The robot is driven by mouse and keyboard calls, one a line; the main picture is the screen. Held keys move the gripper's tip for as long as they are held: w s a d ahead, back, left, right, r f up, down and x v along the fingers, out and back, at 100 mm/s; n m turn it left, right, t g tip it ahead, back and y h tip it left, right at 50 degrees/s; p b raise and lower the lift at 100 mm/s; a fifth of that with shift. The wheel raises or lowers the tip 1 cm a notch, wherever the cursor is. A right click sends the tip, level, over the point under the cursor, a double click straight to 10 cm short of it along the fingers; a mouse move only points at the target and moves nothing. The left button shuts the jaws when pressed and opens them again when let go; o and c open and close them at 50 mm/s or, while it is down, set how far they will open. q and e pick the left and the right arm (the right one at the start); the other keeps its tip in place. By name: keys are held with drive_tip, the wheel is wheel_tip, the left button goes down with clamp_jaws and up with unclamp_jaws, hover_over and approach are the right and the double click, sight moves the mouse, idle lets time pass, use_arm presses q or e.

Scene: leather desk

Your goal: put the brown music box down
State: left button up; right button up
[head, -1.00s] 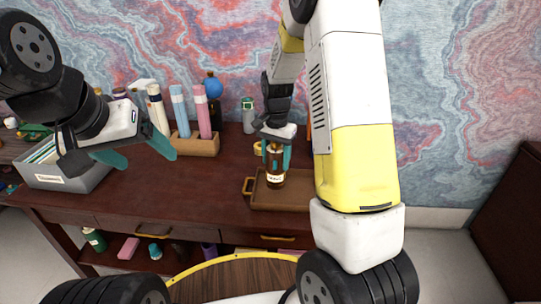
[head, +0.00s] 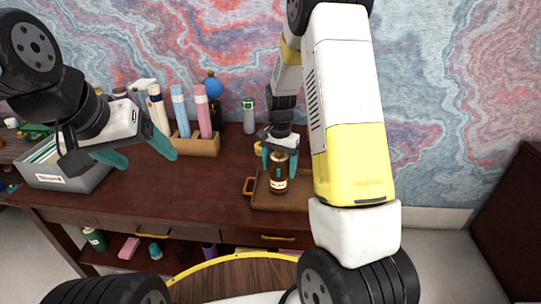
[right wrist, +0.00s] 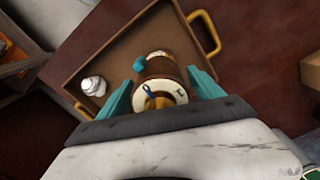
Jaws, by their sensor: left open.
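The brown music box (head: 278,179), a small brown cylinder with a pale label, stands about upright at the brown tray (head: 258,200) on the desk. In the right wrist view the music box (right wrist: 160,78) shows a cream ring-shaped face with a small blue mark, between my teal fingertips. My right gripper (head: 279,163) is around its upper part, with its fingers apart at either side; it also shows in the right wrist view (right wrist: 160,88). Contact under the box is hard to see. My left gripper (head: 140,152) is open and empty above the desk's left side.
A small white object (right wrist: 93,85) lies in the tray beside the box. Behind are a wooden holder (head: 202,145) with coloured tubes and a green-capped bottle (head: 248,115). A grey bin (head: 70,178) stands at the left. The desk's middle (head: 190,190) is clear.

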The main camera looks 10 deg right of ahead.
wheel_tip(320, 180, up, 12)
drive_tip(key=s+r+n+t+y, duration=0.2)
drive_tip(key=s+r+n+t, duration=0.15)
drive_tip(key=s+r, duration=0.85)
drive_tip(key=s+a+r+n+t, duration=0.1)
drive_tip(key=s+n, duration=0.3)
drive_tip(key=s, duration=0.8)
drive_tip(key=shift+s+a+r+n+t, duration=0.15)
drive_tip(key=shift+a+r+n+t, duration=0.2)
drive_tip(key=shift+a+t, duration=0.4)
drive_tip(key=shift+d, duration=0.1)
